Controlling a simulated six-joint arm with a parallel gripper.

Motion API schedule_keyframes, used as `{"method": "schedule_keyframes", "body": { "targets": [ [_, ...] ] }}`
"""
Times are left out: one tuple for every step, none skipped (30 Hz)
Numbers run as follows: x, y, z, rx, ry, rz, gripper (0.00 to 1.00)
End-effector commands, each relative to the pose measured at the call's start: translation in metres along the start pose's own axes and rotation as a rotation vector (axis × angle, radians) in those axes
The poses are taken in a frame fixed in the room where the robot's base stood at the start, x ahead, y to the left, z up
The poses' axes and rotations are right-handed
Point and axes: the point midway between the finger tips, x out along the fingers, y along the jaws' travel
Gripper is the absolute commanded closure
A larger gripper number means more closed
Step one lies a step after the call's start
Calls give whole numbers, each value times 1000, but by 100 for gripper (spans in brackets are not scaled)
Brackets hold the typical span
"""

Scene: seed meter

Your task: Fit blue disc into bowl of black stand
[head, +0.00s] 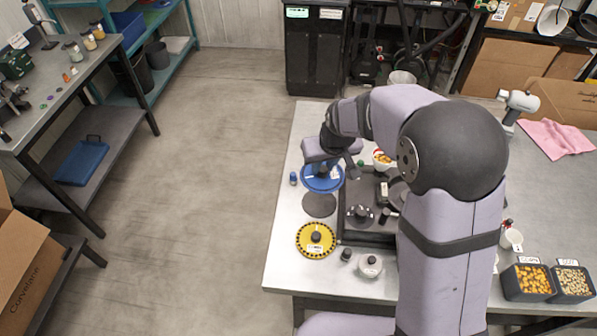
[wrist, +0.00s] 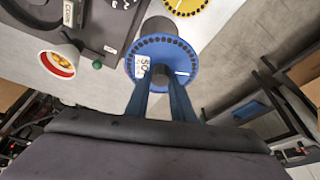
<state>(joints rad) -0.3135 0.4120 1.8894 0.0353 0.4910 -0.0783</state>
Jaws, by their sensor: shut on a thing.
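The blue disc (head: 318,184) has a ring of dark holes, a white label and a central knob. It is near the table's left edge in the head view and in the upper middle of the wrist view (wrist: 174,50). My gripper (wrist: 161,80) is shut on its central knob; in the head view, the gripper (head: 323,168) is over the disc. I cannot tell how far the disc is off the table. The black stand (head: 352,227) is right of the disc, partly hidden by my arm. Its dark base is at upper left in the wrist view (wrist: 92,18). Its bowl is not clearly visible.
A dark round disc (head: 319,206) and a yellow disc (head: 308,249) lie nearer on the table. A small blue-capped bottle (head: 293,179) is left of the blue disc. A white cup of orange seeds (head: 381,157) stands to the right. Seed bins (head: 528,281) are at front right.

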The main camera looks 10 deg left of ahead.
Motion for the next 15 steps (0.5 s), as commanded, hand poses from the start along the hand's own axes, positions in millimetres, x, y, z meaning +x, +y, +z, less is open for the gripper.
{"method": "schedule_keyframes", "body": {
  "targets": [
    [2,22,0,38,1,13,100],
    [2,34,0,58,1,20,100],
    [2,51,1,84,1,30,100],
    [2,65,1,106,1,38,100],
    [1,79,2,127,1,45,100],
    [0,96,4,152,1,55,100],
    [0,109,6,172,1,63,100],
    [-2,122,8,192,1,70,100],
    [-3,138,11,216,1,78,100],
    [-4,149,13,234,0,84,100],
    [-6,160,16,250,0,90,100],
    [-6,173,23,262,-2,94,100],
    [-7,181,27,271,-2,97,100],
    [-8,190,31,280,-2,100,100],
    [-9,200,37,290,-2,104,100]
  ]
}}
